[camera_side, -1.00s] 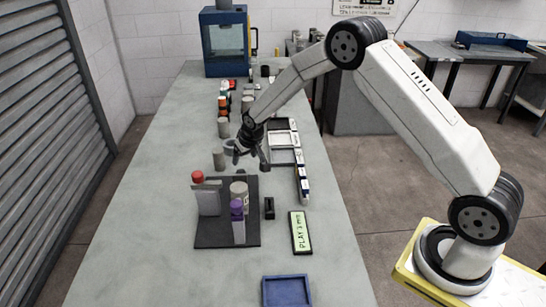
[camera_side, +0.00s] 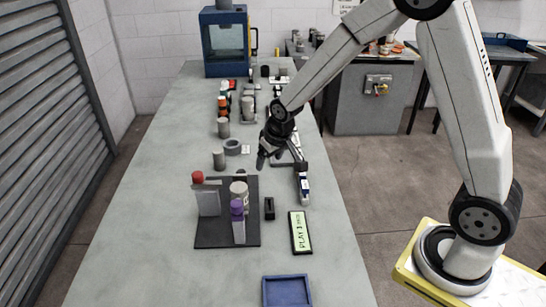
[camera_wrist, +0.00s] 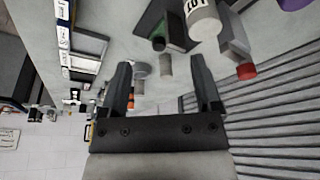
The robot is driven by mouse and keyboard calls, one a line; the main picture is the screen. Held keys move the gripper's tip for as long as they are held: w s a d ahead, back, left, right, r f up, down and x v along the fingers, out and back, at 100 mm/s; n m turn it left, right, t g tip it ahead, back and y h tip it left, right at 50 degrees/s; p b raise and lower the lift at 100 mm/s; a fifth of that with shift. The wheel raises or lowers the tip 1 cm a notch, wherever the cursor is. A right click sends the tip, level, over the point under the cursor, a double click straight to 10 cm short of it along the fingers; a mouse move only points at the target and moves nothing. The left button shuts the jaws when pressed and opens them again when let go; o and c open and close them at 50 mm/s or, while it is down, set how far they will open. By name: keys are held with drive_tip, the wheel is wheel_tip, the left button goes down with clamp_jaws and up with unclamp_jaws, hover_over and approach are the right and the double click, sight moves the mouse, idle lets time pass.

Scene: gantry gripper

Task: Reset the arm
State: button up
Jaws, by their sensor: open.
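My gripper (camera_side: 281,163) is open and empty above the right side of the long grey table (camera_side: 110,260) in the side view. It hangs over the trays, behind the dark mat, and hides part of them. In the wrist view my gripper (camera_wrist: 165,88) shows two dark fingers spread apart with nothing held between them. My white arm reaches in from the right, with its elbow at the top edge of the side view.
A dark mat (camera_side: 215,238) holds a red-capped item (camera_side: 207,196), a grey canister (camera_side: 239,190) and a purple-topped item (camera_side: 238,220). A green-faced sign (camera_side: 300,232) and blue tray (camera_side: 287,291) lie nearer. Small containers line the table behind. The table's left side is clear.

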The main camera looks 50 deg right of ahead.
drive_tip(key=s+a+r+n+g, duration=0.1)
drive_tip(key=s+a+r, duration=0.1)
drive_tip(key=s, duration=1.5)
drive_tip(key=shift+r, duration=0.2)
